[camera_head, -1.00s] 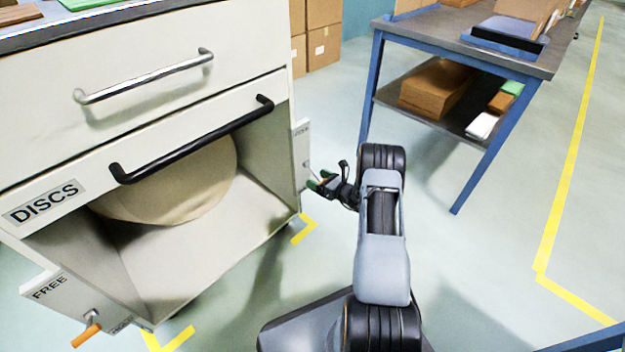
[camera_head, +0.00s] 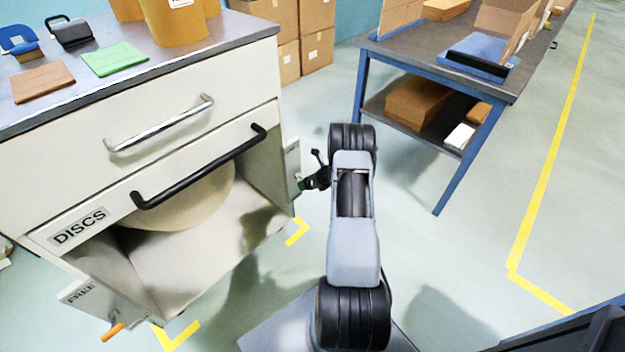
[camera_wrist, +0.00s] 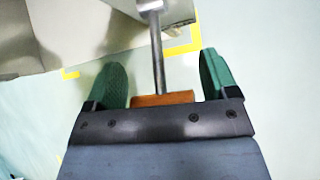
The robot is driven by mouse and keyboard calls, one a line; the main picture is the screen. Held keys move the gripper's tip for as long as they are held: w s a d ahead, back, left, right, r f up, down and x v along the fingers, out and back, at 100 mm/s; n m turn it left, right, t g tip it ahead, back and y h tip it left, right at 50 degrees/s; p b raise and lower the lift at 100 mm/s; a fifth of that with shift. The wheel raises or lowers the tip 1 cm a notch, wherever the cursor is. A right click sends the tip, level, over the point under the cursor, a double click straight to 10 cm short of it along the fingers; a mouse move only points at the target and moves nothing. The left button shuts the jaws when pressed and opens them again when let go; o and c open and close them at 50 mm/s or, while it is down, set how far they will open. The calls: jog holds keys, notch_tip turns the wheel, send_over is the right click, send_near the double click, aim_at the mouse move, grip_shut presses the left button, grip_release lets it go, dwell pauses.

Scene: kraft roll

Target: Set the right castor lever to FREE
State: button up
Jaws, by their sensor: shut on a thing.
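The right castor lever shows in the wrist view as a metal rod (camera_wrist: 157,50) ending in an orange grip (camera_wrist: 165,98). My gripper (camera_wrist: 162,82) has its green fingers on either side of this grip and is shut on it. In the head view my gripper (camera_head: 305,184) is at the right side of the cream cart, beside the lever's grey plate (camera_head: 293,167). The lever is largely hidden there, and the plate's lettering is too small to read. The left castor lever (camera_head: 113,330), with an orange grip, hangs below a plate marked FREE (camera_head: 80,294).
The open DISCS bay (camera_head: 185,260) holds a large round tan object (camera_head: 190,205). A black bar handle (camera_head: 200,165) crosses above it. A blue-legged table (camera_head: 450,170) stands at the back right. Yellow floor marks (camera_head: 297,232) lie by the cart; floor to the right is clear.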

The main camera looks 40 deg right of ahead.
jog(key=shift+w+a+r, duration=0.2)
jog(key=shift+w+r, duration=0.1)
jog(key=shift+r, duration=0.2)
jog(key=shift+w+a+r, duration=0.2)
jog(key=shift+w+r, duration=0.05)
jog(key=shift+r, duration=0.25)
dwell(0.8)
jog(key=o, duration=1)
jog(key=shift+a, duration=0.1)
jog(key=shift+o, duration=0.9)
jog(key=shift+d, duration=0.2)
jog(key=shift+s+d+r, duration=0.15)
jog(key=shift+r, duration=0.1)
jog(key=p+v, duration=0.3)
jog(key=v, duration=1)
jog(key=shift+s+p, duration=0.2)
jog(key=shift+p, duration=0.15)
